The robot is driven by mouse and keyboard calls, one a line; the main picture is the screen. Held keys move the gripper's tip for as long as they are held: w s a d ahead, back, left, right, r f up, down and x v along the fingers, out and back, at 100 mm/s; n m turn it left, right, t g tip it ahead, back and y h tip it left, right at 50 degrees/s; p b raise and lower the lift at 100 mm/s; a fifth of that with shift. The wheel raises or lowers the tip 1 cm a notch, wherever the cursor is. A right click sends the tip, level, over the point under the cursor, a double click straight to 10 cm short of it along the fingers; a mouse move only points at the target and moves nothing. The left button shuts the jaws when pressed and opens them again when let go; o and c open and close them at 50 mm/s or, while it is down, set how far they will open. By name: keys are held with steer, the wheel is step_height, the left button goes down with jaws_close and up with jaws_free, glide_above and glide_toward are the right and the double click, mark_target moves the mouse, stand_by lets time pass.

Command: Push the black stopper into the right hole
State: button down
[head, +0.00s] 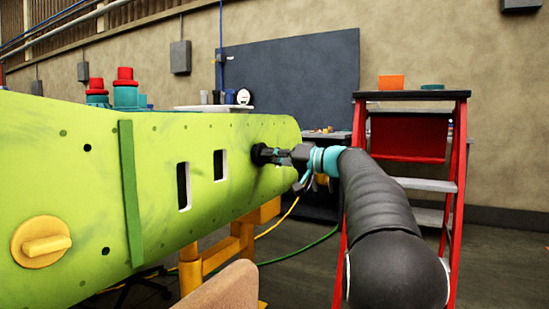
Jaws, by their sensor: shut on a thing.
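The black stopper (259,154) is at the face of the green wing panel (155,150), near its right end. My gripper (278,156) is shut on the stopper from the right side, with my arm reaching in from the lower right. The stopper looks to be at or against the panel. I cannot tell how deep it sits, and any hole behind it is hidden. Farther left, a yellow plug with a handle (40,242) sits on the panel.
Two upright slots (184,186) and several small dark holes mark the panel. A green rib (131,193) stands out on it. Yellow supports (232,247) hold the panel up. A red stepladder (460,175) stands right of my arm. A brown rounded thing (226,287) is at the bottom.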

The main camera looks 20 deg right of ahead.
steer(key=shift+x, duration=0.8)
steer(key=c, duration=1.1)
jaws_free()
steer(key=v, duration=1.2)
